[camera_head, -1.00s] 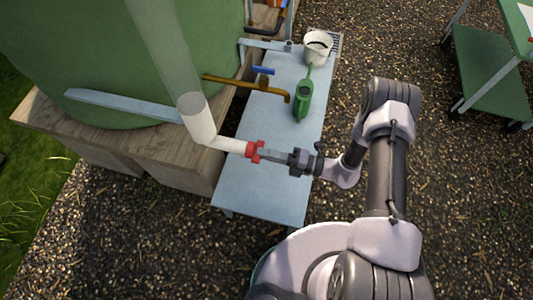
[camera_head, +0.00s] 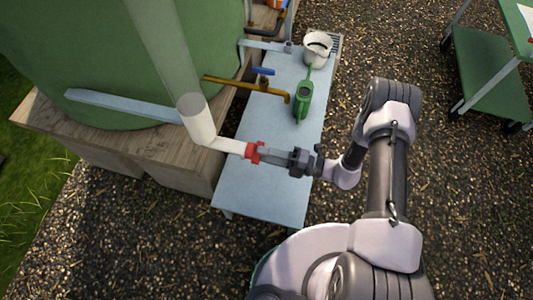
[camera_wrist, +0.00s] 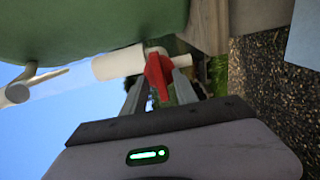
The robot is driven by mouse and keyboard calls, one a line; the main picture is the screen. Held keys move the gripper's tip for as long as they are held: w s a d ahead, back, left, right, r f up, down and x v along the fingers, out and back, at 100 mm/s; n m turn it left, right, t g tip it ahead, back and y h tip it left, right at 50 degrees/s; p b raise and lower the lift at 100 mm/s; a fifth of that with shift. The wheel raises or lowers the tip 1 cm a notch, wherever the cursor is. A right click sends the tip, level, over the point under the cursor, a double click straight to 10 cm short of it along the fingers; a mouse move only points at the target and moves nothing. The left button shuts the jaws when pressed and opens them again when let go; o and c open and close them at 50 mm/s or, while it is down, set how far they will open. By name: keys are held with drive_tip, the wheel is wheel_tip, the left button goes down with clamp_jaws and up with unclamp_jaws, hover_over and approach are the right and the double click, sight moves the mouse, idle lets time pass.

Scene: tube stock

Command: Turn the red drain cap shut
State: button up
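The red drain cap (camera_head: 252,152) is on the end of the white pipe (camera_head: 225,145), which comes down beside the green tank and bends toward the right. My gripper (camera_head: 262,154) reaches it from the right, over the blue-grey bench. In the wrist view, the red cap (camera_wrist: 158,76) sits between the two fingers of my gripper (camera_wrist: 159,73), one on each side and seemingly touching it. The white pipe (camera_wrist: 118,63) runs left from the cap. The fingertips partly hide the cap's sides.
The blue-grey bench (camera_head: 262,190) lies under the gripper. A brass tap (camera_head: 245,85) with a blue handle (camera_head: 263,71) juts over the bench. The green tank (camera_head: 110,60) stands left.

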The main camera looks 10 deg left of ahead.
idle(0.3)
drive_tip(key=s+d+p, duration=0.1)
drive_tip(key=d+p, duration=0.1)
drive_tip(key=d, duration=1.5)
drive_tip(key=shift+s+d, duration=0.2)
wheel_tip(320, 180, up, 23)
drive_tip(key=n+g+h, duration=0.4)
drive_tip(key=n+h, duration=0.5)
drive_tip(key=n, duration=0.9)
drive_tip(key=s+r+n+t+h, duration=0.7)
drive_tip(key=s+r+n, duration=0.3)
drive_tip(key=r+n, duration=0.4)
drive_tip(key=shift+s+r+n+t, duration=0.25)
drive_tip(key=shift+r+n+t, duration=0.15)
drive_tip(key=shift+r+t, duration=0.3)
